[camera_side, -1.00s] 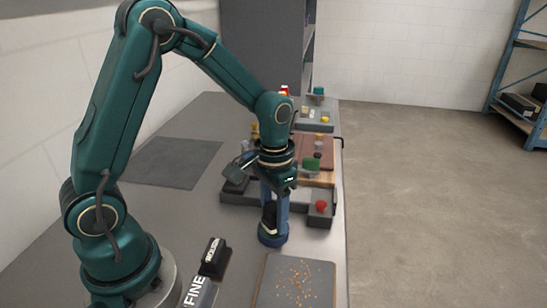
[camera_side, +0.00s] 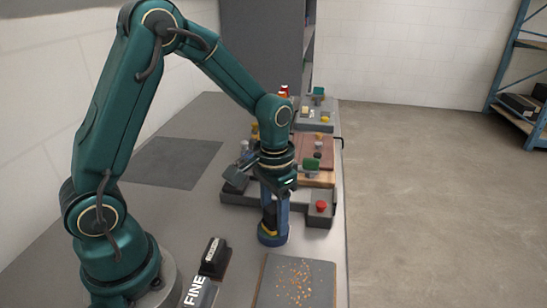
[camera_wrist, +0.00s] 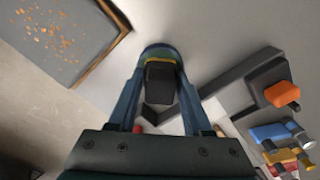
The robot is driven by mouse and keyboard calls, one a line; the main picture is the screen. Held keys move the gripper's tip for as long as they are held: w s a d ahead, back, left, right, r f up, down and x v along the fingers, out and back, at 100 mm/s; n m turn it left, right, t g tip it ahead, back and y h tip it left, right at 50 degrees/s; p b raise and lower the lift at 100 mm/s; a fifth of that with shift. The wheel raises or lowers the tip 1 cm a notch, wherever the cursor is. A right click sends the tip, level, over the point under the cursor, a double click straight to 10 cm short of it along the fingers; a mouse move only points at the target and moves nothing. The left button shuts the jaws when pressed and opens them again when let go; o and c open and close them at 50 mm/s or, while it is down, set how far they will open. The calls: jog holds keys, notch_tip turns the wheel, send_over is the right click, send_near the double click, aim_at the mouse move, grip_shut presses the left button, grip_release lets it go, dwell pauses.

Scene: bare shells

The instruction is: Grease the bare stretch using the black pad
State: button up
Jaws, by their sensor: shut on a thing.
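My gripper (camera_side: 273,224) points down over the grey bench, its blue fingers closed around a black block-like grip. In the wrist view, the black grip (camera_wrist: 160,84) sits between the two fingers. A rounded blue end with yellow and green bands (camera_wrist: 159,52) lies beyond it, at or close above the bench; contact cannot be told. Another black piece with a white label (camera_side: 214,250) stands near my base. Which piece is the black pad, and where the bare stretch lies, I cannot tell for sure.
A dark board with orange flecks (camera_side: 292,285) lies at the front. A block marked FINE (camera_side: 195,292) is left of it. A grey fixture with a red knob (camera_side: 320,207) and several coloured parts stands behind my gripper. A dark mat (camera_side: 180,163) lies clear at left.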

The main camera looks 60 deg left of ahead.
aim_at(274, 208)
dwell(0.3)
jog(key=shift+r, duration=3.5)
